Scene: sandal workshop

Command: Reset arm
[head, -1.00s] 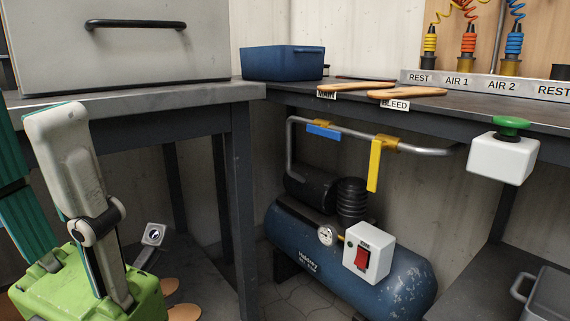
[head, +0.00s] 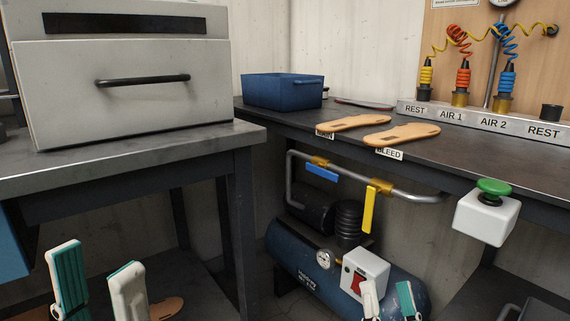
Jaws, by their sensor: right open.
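My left gripper (head: 97,257) is at the lower left of the head view. Its two pale fingers with teal pads stand apart, with nothing seen between them. My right gripper (head: 386,284) shows at the bottom, right of the middle. Its fingertips are apart and empty, in front of the blue compressor (head: 292,252) and its red switch box (head: 363,272). The bodies of both grippers and most of both arms are out of view below.
A grey cabinet (head: 70,95) stands on the left bench (head: 190,147). The right bench (head: 480,165) holds a blue bin (head: 282,91), tan soles (head: 402,134) and an air-hose rail (head: 428,113). A green button box (head: 488,218) and a valve pipe (head: 340,180) sit at its front.

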